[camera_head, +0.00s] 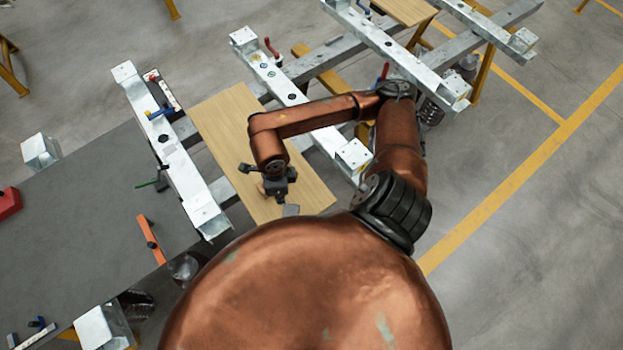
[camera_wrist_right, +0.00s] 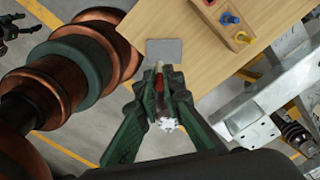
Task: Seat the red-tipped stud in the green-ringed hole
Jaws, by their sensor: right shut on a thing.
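The red-tipped stud (camera_wrist_right: 159,84) stands between the fingertips of my right gripper (camera_wrist_right: 160,88) in the right wrist view, with its red part up and a pale toothed end below. The dark green fingers are shut on it. In the head view my right gripper (camera_head: 275,187) hangs over the near end of a wooden board, and the stud is not distinct. Small ringed holes (camera_head: 264,65) lie near the far end of the middle metal beam (camera_head: 290,95); one looks greenish, too small to be sure. A black part (camera_wrist_right: 10,28) may be my left gripper; its fingers are unclear.
Another beam (camera_head: 170,150) runs left of the board. A grey table (camera_head: 85,220) with an orange bar (camera_head: 151,240) is at left.

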